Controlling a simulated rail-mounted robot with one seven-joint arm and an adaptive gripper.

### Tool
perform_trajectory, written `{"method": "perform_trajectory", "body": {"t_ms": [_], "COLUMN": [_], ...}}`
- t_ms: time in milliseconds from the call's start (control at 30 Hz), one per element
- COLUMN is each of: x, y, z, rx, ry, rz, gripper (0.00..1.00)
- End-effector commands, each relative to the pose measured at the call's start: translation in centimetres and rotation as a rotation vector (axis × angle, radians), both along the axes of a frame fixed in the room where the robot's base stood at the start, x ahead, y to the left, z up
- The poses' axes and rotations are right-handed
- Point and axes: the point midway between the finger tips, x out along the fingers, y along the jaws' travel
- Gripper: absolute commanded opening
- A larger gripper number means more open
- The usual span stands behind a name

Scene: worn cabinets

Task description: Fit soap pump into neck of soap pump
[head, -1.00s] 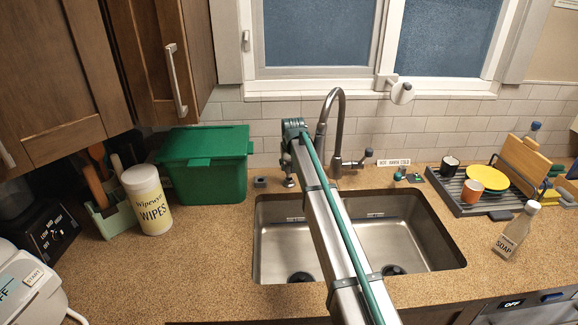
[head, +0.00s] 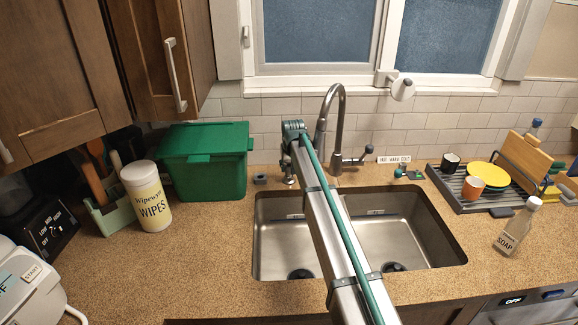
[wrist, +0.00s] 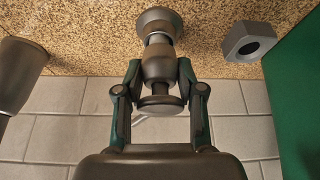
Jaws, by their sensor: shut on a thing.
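My gripper (wrist: 160,70) is shut on the soap pump (wrist: 158,92), a dark metal piece with a rounded body and a flat disc end. A pale metal stem of the pump points at the round dark neck (wrist: 158,20) on the counter and lines up with it. The stem meets the neck's opening in the wrist view; how deep it sits I cannot tell. In the head view the neck (head: 289,181) stands behind the sink's left basin, beside my arm, and the pump is mostly hidden.
The faucet (head: 338,120) stands just right of my arm; its base (wrist: 18,75) shows in the wrist view. A grey nut-shaped piece (wrist: 249,42) and the green bin (head: 205,165) are on the other side. The sink (head: 262,245) lies in front. A soap bottle (head: 515,228) stands far right.

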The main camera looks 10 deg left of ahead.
Motion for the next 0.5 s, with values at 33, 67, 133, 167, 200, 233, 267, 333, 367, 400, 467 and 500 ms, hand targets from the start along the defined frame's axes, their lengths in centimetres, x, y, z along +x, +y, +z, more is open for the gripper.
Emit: {"method": "perform_trajectory", "body": {"t_ms": [33,67,133,167,200,233,267,333,367,400,467,500], "x": [0.0,0.0,0.0,0.0,0.0,0.0,0.0,0.0,0.0,0.0,0.0,0.0], "y": [0.0,0.0,0.0,0.0,0.0,0.0,0.0,0.0,0.0,0.0,0.0,0.0], "z": [-0.2,-0.3,-0.5,-0.6,-0.7,-0.7,-0.8,-1.0,-1.1,-1.2,-1.2,-1.2], "rx": [0.0,0.0,0.0,0.0,0.0,0.0,0.0,0.0,0.0,0.0,0.0,0.0], "ry": [0.0,0.0,0.0,0.0,0.0,0.0,0.0,0.0,0.0,0.0,-0.001,-0.001], "rz": [0.0,0.0,0.0,0.0,0.0,0.0,0.0,0.0,0.0,0.0,0.0,0.0], "gripper": [0.0,0.0,0.0,0.0,0.0,0.0,0.0,0.0,0.0,0.0,0.43,0.49]}}
